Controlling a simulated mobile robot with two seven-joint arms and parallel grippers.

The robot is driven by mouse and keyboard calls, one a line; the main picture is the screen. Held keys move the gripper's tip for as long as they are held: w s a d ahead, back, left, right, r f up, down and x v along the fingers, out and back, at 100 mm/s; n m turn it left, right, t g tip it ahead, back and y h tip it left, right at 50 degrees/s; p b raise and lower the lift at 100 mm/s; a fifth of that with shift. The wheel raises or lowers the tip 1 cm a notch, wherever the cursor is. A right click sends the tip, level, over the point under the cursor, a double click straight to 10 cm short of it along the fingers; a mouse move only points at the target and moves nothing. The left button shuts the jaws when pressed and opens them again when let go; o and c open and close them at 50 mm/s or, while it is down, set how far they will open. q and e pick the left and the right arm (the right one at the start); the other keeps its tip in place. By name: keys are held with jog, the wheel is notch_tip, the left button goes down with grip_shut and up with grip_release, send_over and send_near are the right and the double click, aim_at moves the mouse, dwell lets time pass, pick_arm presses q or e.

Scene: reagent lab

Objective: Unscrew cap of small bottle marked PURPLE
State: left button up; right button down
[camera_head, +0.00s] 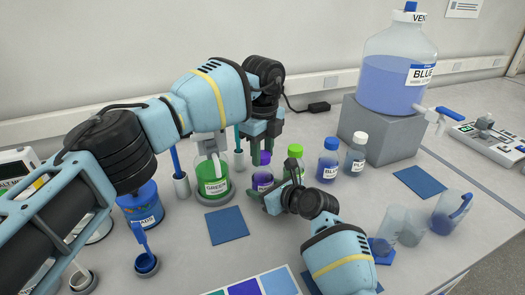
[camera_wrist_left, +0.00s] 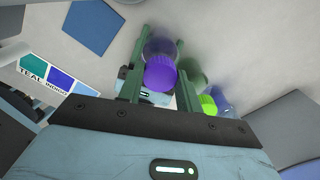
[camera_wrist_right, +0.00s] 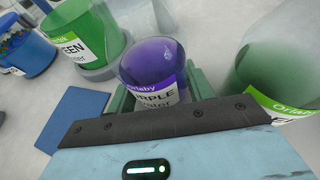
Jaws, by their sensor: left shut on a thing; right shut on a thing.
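The small PURPLE bottle (camera_head: 262,183) stands mid-table; its label shows in the right wrist view (camera_wrist_right: 158,97). My right gripper (camera_head: 272,200) is shut on the bottle's body from the front right. The top of the bottle looks uncapped in the right wrist view, with dark purple inside. My left gripper (camera_head: 263,155) points down from above, shut on the purple cap (camera_wrist_left: 161,76). The cap also shows in the head view (camera_head: 265,157), over the bottle. The gap between cap and bottle is hard to judge.
A GREEN jar (camera_head: 214,187) stands close on the left. A green-capped bottle (camera_head: 295,151), a blue-capped bottle (camera_head: 328,160) and a white-capped bottle (camera_head: 356,155) stand close on the right. A large BLUE carboy (camera_head: 392,82) sits on a grey block. A blue mat (camera_head: 226,226) lies in front.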

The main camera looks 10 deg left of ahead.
pick_arm(q)
jog(key=o, duration=1.1)
jog(key=shift+r, duration=0.1)
jog(key=shift+r, duration=2.2)
jog(key=m, duration=0.5)
jog(key=shift+r, duration=0.4)
jog(key=shift+c, duration=0.5)
jog(key=m, duration=0.3)
jog(key=r+m, duration=0.1)
jog(key=m, duration=0.8)
jog(key=shift+r+m, duration=0.3)
jog(key=shift+r, duration=0.1)
jog(key=m, duration=0.3)
jog(key=r+m, duration=0.1)
jog(key=m, duration=0.2)
